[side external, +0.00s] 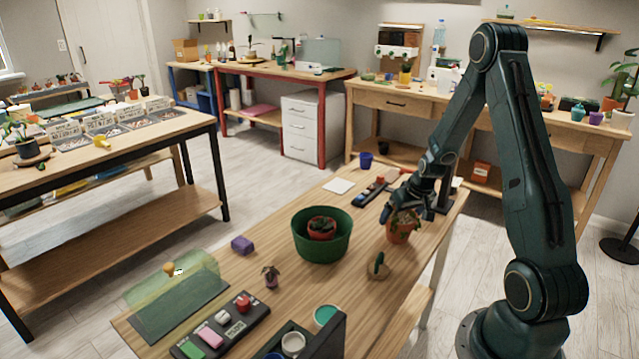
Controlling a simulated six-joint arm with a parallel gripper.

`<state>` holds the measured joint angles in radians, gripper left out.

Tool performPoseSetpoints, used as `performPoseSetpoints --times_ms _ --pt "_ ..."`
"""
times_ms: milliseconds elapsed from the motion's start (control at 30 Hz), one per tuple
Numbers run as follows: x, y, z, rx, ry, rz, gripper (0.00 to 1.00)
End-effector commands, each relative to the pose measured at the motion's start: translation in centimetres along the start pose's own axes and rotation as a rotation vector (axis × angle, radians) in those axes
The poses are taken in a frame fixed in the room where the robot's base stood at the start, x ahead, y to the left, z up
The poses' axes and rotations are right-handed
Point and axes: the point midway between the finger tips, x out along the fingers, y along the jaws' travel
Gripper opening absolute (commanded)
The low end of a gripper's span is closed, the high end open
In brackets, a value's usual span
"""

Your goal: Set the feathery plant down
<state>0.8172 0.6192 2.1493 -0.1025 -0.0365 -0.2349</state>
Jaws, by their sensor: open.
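A leafy plant in a terracotta pot (399,235) stands on the right part of the wooden table (340,268), close to its right edge. Its green leaves are partly hidden by my gripper (399,210), and I cannot tell from here how feathery they are. My gripper is open and points down at the top of this plant. I cannot tell whether the fingers touch the leaves or the pot. Another small terracotta pot (321,230) with a plant sits inside a round green tub (322,247) to the left.
A small cactus-like plant on a round wooden base (378,267) stands just in front. A purple block (242,245), a small dark plant (270,276) and a dark tray of coloured items (222,330) lie left. A blue cup (366,160) stands at the far end.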

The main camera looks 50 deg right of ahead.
Motion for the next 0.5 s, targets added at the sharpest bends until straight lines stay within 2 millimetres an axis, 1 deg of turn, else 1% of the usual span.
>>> performPoseSetpoints --times_ms 33,500 --pt "-0.7 0.0 0.0 0.0 0.002 0.001 1.0" --pt "-6.2 0.0 0.0 0.0 0.001 0.0 1.0"
